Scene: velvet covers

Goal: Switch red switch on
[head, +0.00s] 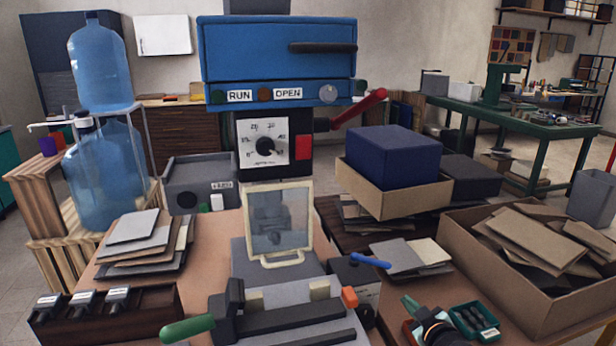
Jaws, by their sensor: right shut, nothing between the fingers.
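A red square switch (303,147) is on the front of the machine column, just right of the white dial plate (264,142). Its face is small, and I cannot tell its on or off position. A red lever (360,109) sticks out to the right above it. My left gripper is not in view.
The blue machine head (279,50) has RUN and OPEN labels. A clear guard (279,222) stands below the dial. A clamp with a green handle (187,329) is in front. A blue box (392,153) and a carton of boards (520,290) stand to the right.

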